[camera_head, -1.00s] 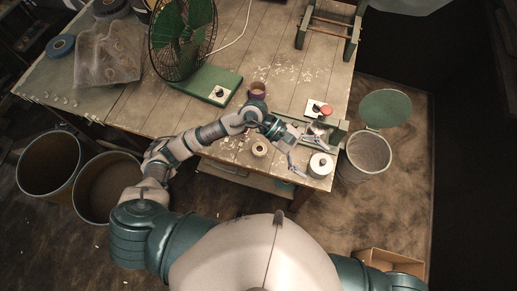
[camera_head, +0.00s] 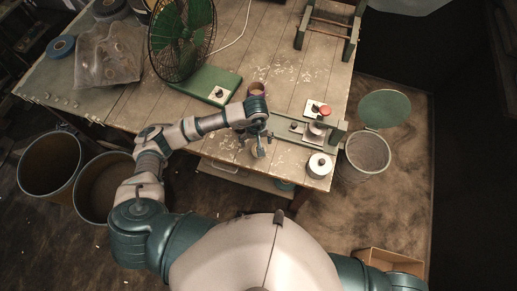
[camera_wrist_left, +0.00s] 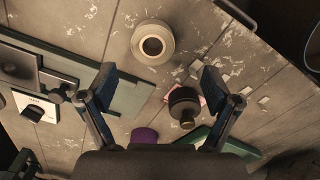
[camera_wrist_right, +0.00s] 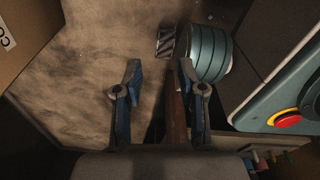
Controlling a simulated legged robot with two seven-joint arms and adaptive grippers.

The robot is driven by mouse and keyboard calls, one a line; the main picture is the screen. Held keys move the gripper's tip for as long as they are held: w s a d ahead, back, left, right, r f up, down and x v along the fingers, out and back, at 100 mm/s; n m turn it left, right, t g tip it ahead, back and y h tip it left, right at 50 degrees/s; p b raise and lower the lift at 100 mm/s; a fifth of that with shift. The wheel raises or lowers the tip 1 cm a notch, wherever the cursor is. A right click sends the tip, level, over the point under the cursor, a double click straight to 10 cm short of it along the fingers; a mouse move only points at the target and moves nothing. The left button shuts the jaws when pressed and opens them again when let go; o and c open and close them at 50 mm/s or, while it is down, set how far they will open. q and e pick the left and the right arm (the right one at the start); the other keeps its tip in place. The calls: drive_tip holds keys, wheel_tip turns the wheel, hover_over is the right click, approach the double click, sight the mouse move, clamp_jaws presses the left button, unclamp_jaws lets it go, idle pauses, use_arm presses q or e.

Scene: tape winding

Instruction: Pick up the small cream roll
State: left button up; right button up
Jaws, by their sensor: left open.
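The small cream roll (camera_wrist_left: 152,28) lies on the wooden table, its hole facing up, in the upper middle of the left wrist view. My left gripper (camera_wrist_left: 158,77) is open, its two fingers spread wide. The roll shows beyond and between the fingertips, with nothing held. In the head view my left gripper (camera_head: 258,146) hangs over the table's front part and hides most or all of the roll. My right gripper (camera_wrist_right: 160,68) is open and empty, with the floor in its view.
A green winding device (camera_head: 340,131) and a larger white roll (camera_head: 320,159) are to the right. A green fan (camera_head: 183,42) stands at the back left. A mesh bin (camera_head: 367,155) is beside the table.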

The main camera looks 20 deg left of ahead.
use_arm(q)
drive_tip(key=shift+d+f, duration=0.15)
drive_tip(key=shift+f, duration=0.55)
drive_tip(key=f, duration=0.4)
drive_tip(key=shift+d+f+p, duration=0.3)
drive_tip(key=shift+d, duration=0.1)
drive_tip(key=shift+f, duration=0.25)
drive_tip(key=c, duration=1.2)
use_arm(e)
drive_tip(key=shift+s+d+f, duration=0.15)
drive_tip(key=shift+s+d, duration=0.05)
drive_tip(key=shift+s, duration=0.65)
